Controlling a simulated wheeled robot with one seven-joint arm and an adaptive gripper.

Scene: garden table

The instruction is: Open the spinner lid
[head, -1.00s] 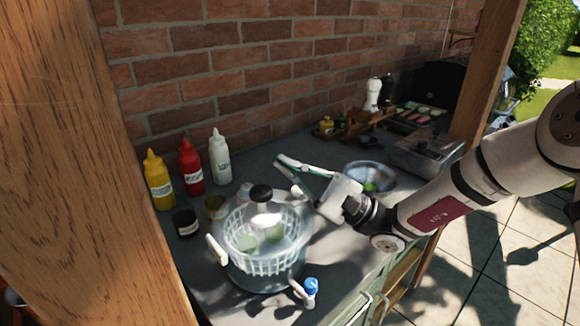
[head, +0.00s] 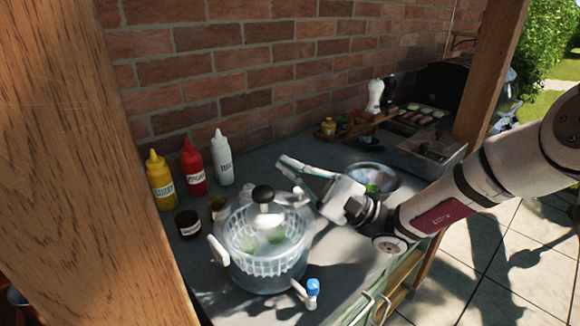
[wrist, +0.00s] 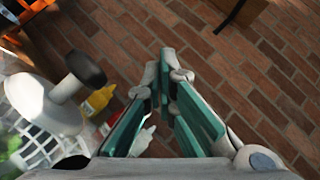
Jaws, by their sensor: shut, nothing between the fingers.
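The salad spinner (head: 262,245) stands on the grey counter, a clear bowl with a white basket and green pieces inside. Its clear lid sits on top, with a black knob (head: 263,194) at the centre. White clips show at the left side (head: 218,250) and front of the rim. My gripper (head: 283,164) is shut and empty, in the air behind and right of the knob, apart from the lid. In the wrist view the teal finger pads (wrist: 172,75) come together at the tips, and the knob (wrist: 85,69) shows at left.
Yellow (head: 160,180), red (head: 193,168) and white (head: 221,158) squeeze bottles stand behind the spinner by the brick wall. A dark jar (head: 188,223) is at its left. A metal bowl (head: 388,182) is at right. A wooden post (head: 90,170) fills the left.

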